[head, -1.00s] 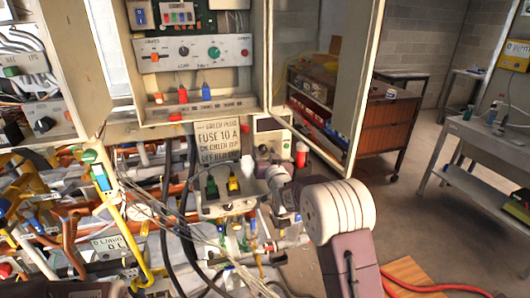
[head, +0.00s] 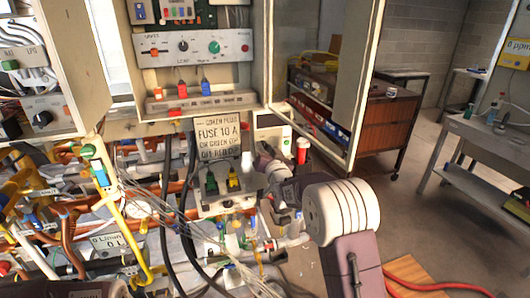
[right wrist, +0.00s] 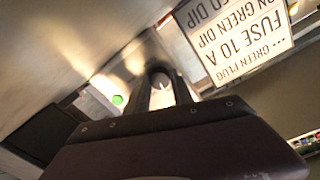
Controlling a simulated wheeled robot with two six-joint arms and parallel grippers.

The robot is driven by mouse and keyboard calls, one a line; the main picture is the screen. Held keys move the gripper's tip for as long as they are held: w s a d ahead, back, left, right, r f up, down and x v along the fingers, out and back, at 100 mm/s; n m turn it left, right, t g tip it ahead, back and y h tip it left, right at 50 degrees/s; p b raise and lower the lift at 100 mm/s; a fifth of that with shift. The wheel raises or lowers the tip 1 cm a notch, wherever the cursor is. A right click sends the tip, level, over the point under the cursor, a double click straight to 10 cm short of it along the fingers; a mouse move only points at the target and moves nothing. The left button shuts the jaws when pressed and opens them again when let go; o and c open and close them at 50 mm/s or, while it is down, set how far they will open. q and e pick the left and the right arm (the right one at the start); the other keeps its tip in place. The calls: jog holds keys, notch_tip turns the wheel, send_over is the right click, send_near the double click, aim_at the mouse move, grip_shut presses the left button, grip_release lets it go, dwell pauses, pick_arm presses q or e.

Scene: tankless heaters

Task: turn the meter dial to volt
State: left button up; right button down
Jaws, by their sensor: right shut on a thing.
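My right gripper (head: 262,154) is in front of the meter panel (head: 287,138), just right of the fuse sign. In the right wrist view, the two dark fingers of the gripper (right wrist: 162,88) are shut on a small round knob, which appears to be the meter dial (right wrist: 160,79). My left gripper does not show.
The fuse sign (head: 217,137) is close left of the gripper. Below it is a box with green and yellow plugs (head: 230,204). The open cabinet door (head: 362,80) stands to the right. Loose wires, hoses and pipes crowd the left.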

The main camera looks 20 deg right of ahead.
jog(key=m+b, duration=0.1)
jog(key=m, duration=0.3)
jog(key=shift+b, duration=0.4)
jog(key=shift+m+b, duration=0.3)
jog(key=shift+m, duration=2.1)
jog(key=c, duration=1.1)
grip_release()
jog(key=s, duration=0.6)
jog(key=s+b, duration=0.1)
jog(key=s, duration=0.2)
jog(key=shift+r, duration=0.25)
jog(key=shift+d, duration=0.1)
